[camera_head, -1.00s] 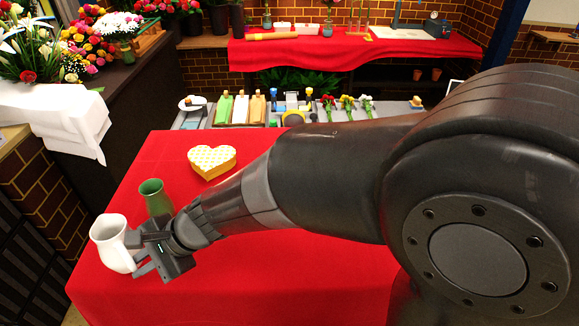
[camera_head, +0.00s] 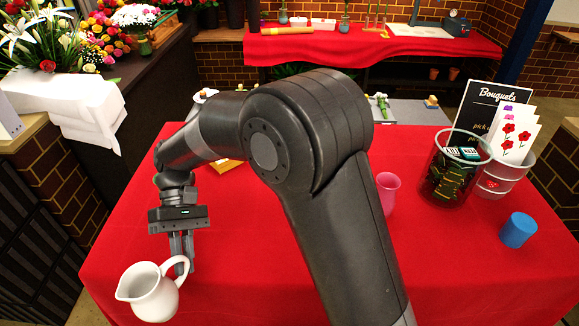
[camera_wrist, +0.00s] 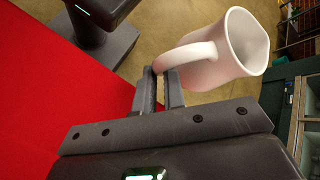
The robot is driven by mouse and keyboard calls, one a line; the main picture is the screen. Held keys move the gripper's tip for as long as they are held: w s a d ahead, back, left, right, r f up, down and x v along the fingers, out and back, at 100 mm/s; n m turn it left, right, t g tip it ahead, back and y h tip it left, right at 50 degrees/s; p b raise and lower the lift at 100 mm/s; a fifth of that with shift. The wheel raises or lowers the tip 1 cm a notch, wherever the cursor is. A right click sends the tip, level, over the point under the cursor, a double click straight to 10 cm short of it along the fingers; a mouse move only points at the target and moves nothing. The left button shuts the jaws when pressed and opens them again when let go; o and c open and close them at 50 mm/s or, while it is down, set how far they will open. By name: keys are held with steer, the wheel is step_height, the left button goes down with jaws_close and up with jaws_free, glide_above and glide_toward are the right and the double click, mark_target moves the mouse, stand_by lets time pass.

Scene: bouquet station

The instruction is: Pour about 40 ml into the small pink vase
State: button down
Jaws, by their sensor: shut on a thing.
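The white pitcher (camera_head: 148,297) is at the table's near left corner in the head view, its mouth up and spout to the left. My gripper (camera_head: 182,256) is shut on its handle, which also shows between the fingers in the wrist view (camera_wrist: 187,57). I cannot tell whether the pitcher's base touches the table. What is inside the pitcher cannot be made out. The small pink vase (camera_head: 389,192) stands upright on the red table, right of my arm and well away from the pitcher. My arm covers part of its left side.
A glass container (camera_head: 450,180) with dark packets, a clear bucket (camera_head: 500,178) and a blue cup (camera_head: 517,230) stand right of the pink vase. A Bouquets sign (camera_head: 492,100) is behind. A yellow box (camera_head: 229,165) is mostly hidden by my arm. The front right tabletop is clear.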

steer(key=w+d+n+t+h, duration=0.1)
steer(key=w+d+n+h, duration=0.1)
steer(key=w+d, duration=0.1)
steer(key=w+d+n+t+h, duration=0.1)
steer(key=w+d+n+h, duration=0.1)
steer(key=w+d+n, duration=0.1)
steer(key=w+d+n+t+h, duration=0.2)
steer(key=w+d+n, duration=0.1)
steer(key=w+d, duration=0.2)
steer(key=shift+w+d+r, duration=0.15)
steer(key=shift+w+r, duration=0.2)
steer(key=shift+r, duration=0.05)
steer(key=w+d+n+t, duration=0.3)
steer(key=w+d, duration=0.2)
steer(key=w, duration=0.1)
steer(key=w+d+n+t+h, duration=0.1)
steer(key=w+d+n+t, duration=0.1)
steer(key=w+d, duration=0.4)
steer(key=w+d+f+n+t+h, duration=0.1)
steer(key=w+d+n+t, duration=0.2)
steer(key=w+d+n, duration=0.2)
steer(key=shift+w+d+f+t, duration=0.15)
steer(key=shift+w+d, duration=0.1)
steer(key=shift+w, duration=0.55)
steer(key=shift+w+d+r+t, duration=0.15)
steer(key=shift+w+d, duration=0.1)
steer(key=shift+w, duration=0.55)
steer(key=shift+f, duration=0.1)
